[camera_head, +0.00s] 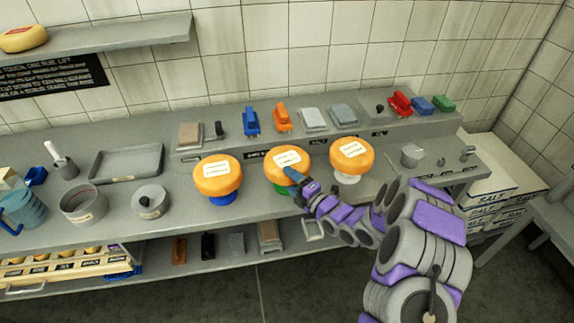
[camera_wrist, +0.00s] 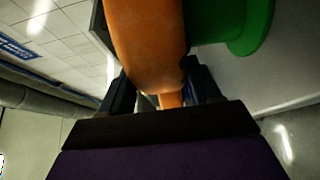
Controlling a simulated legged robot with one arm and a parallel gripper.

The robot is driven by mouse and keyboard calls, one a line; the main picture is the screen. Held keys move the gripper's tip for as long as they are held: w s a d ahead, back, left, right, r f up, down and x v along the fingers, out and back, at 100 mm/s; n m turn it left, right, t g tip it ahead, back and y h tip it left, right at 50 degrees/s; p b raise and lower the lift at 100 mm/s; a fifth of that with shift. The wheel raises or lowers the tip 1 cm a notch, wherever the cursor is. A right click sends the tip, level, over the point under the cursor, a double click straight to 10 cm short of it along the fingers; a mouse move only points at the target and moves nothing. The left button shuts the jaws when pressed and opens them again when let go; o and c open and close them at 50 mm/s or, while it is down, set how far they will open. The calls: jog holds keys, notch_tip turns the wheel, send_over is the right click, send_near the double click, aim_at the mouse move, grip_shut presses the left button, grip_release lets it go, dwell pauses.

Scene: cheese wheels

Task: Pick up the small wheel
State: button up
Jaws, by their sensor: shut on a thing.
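Three orange cheese wheels with white labels stand in a row on the counter. The left wheel (camera_head: 217,174) is on a blue stand (camera_head: 216,198), the middle wheel (camera_head: 280,163) on or just over a green stand (camera_head: 273,188), the right wheel (camera_head: 352,154) on a white stand (camera_head: 347,178). They look close in size; I cannot tell which is the small one. My gripper (camera_head: 293,175) is shut on the middle wheel's front right edge. In the wrist view the orange wheel (camera_wrist: 146,40) is between the fingers, beside the green stand (camera_wrist: 254,25). I cannot tell if they touch.
A grey tray (camera_head: 128,163), a pot (camera_head: 84,203) and a blue jug (camera_head: 18,207) are at the left. Several coloured tools, such as a red one (camera_head: 400,104), line the raised back ledge. Salt boxes (camera_head: 500,185) are at right.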

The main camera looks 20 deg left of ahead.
jog(key=shift+f, duration=0.15)
grip_shut()
jog(key=shift+r, duration=0.45)
notch_tip(320, 180, up, 3)
jog(key=shift+a+r+p, duration=0.1)
jog(key=shift+p, duration=0.4)
jog(key=s+d+p, duration=0.2)
jog(key=s+p, duration=0.1)
jog(key=s, duration=0.4)
jog(key=s+d+r+p, duration=0.1)
jog(key=s+d+p, duration=0.1)
jog(key=s, duration=0.6)
jog(key=shift+d+r+p, duration=0.15)
jog(key=shift+d+p, duration=0.05)
jog(key=shift+p, duration=0.4)
jog(key=shift+s+r, duration=0.1)
jog(key=shift+s, duration=0.05)
